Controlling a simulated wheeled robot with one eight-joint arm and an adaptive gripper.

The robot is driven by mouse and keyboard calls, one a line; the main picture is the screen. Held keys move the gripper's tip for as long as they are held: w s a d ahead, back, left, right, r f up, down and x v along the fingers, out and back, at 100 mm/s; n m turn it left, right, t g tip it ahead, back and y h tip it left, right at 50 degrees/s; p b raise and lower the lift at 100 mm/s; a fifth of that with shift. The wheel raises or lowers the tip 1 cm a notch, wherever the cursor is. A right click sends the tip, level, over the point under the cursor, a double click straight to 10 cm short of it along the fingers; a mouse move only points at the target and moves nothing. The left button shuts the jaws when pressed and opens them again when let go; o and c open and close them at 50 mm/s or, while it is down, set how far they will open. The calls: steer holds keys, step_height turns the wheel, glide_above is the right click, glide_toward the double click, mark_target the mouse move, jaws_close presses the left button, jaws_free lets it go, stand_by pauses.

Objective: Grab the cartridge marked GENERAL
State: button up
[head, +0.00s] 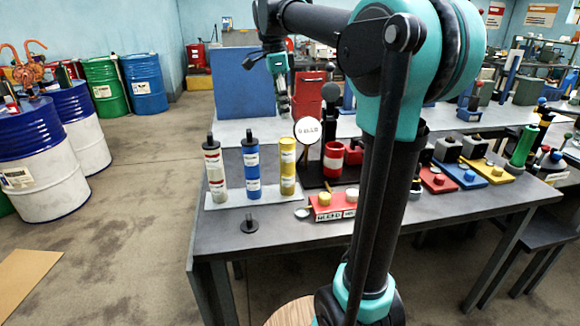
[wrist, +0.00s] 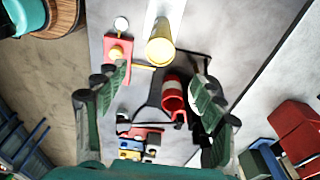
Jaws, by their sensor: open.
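Three upright cartridges stand in a row on a pale strip at the table's left end in the head view: a cream one with red bands (head: 215,172), a blue one (head: 251,170) and a yellow one (head: 288,168). Their labels are too small to read, so I cannot tell which is marked GENERAL. My gripper (head: 283,100) hangs above and behind the row. In the wrist view my gripper (wrist: 160,82) is open, with nothing between its fingers. The yellow cartridge (wrist: 160,46) stands below and beyond the fingertips; the other two do not show clearly there.
A black press stand with a round white dial (head: 308,131) and a red can (head: 333,160) is right of the cartridges. A red box with yellow knobs (head: 333,205) sits in front. A blue box (head: 243,82) stands behind. Drums (head: 40,160) are at left.

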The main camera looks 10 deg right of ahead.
mark_target(289, 153)
steer(key=f, duration=0.5)
steer(key=d+f, duration=0.1)
steer(key=f, duration=0.9)
steer(key=shift+d+f, duration=0.35)
steer(key=shift+d, duration=0.05)
steer(key=shift+c, duration=0.5)
jaws_close()
